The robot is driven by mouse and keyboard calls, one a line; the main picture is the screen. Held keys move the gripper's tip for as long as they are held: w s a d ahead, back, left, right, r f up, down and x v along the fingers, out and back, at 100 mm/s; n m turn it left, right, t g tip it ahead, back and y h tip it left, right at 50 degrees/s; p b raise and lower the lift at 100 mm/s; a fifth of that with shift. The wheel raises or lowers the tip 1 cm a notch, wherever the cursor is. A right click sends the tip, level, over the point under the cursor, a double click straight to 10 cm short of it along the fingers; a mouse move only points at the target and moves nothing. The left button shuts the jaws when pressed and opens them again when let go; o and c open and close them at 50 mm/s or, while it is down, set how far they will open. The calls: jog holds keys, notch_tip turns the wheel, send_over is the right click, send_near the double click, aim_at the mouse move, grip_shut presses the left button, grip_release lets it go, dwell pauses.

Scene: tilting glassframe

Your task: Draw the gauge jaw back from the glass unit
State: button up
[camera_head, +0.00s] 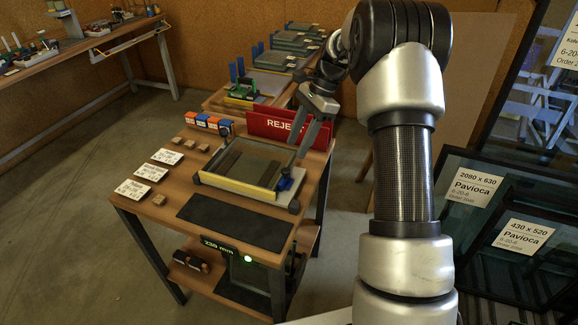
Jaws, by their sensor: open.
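The glass unit (252,162) lies flat on the near table, with a yellow strip along its front edge. At its right front corner stands a small blue part (284,184), which looks like the gauge jaw. It appears to be against or very close to the unit, but I cannot tell whether it touches. My gripper (302,142) is open above the right side of the unit, behind and above the blue part and apart from it. No held thing shows between its fingers. My arm fills the right middle of the view.
A red REJECT bin (275,127) stands behind the unit. A dark mat (235,222) covers the front. Framed glass panes (500,225) stand at right.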

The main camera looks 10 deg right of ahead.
aim_at(287, 170)
jog(key=b+x, duration=0.1)
jog(key=x, duration=0.6)
jog(key=shift+a+f, duration=0.15)
jog(key=shift+f, duration=0.2)
grip_shut()
